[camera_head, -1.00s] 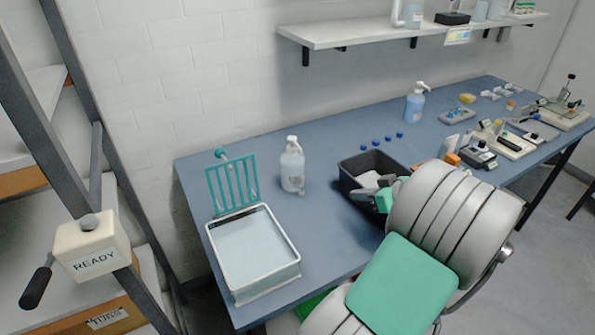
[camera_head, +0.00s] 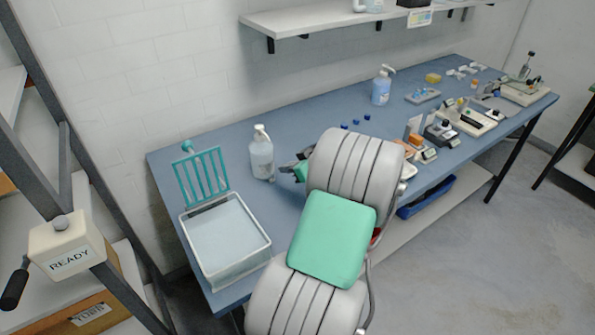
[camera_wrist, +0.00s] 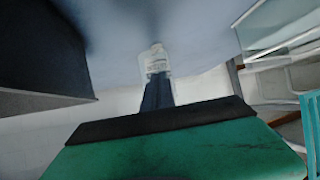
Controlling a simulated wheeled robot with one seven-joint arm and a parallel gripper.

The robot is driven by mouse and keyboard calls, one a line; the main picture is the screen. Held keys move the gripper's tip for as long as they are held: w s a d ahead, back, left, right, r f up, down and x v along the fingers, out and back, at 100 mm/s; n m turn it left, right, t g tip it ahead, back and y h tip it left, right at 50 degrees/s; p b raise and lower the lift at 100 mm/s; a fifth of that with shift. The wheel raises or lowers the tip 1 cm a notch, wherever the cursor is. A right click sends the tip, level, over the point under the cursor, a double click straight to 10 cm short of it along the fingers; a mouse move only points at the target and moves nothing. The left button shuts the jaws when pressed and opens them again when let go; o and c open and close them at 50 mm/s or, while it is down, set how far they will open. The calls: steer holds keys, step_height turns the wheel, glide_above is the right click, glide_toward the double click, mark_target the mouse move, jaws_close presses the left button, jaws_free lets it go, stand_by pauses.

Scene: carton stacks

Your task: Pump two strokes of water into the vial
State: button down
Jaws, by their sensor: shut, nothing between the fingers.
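A whitish, clear pump bottle (camera_head: 262,155) with a white top stands on the blue bench beside the teal rack. A second pump bottle with blue liquid (camera_head: 381,88) stands farther back on the bench. My gripper (camera_head: 288,167) is just right of the nearer bottle, low over the bench, shut and empty. In the wrist view a labelled bottle (camera_wrist: 155,60) stands just beyond the tips of my shut fingers (camera_wrist: 157,88); I cannot tell whether they touch it. I cannot make out a vial; my arm hides part of the bench.
A white-rimmed tray (camera_head: 262,247) and the teal rack (camera_head: 200,178) stand at the bench's left end. A dark box wall (camera_wrist: 40,75) is close at left in the wrist view. Several blue caps (camera_head: 356,122) lie behind my arm. Instruments crowd the right side.

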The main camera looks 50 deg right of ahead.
mark_target(270, 167)
steer(key=w+p, duration=0.1)
steer(key=w, duration=0.4)
steer(key=shift+p, duration=0.35)
steer(key=shift+f+b, duration=0.6)
steer(key=shift+f, duration=0.25)
steer(key=shift+s, duration=0.2)
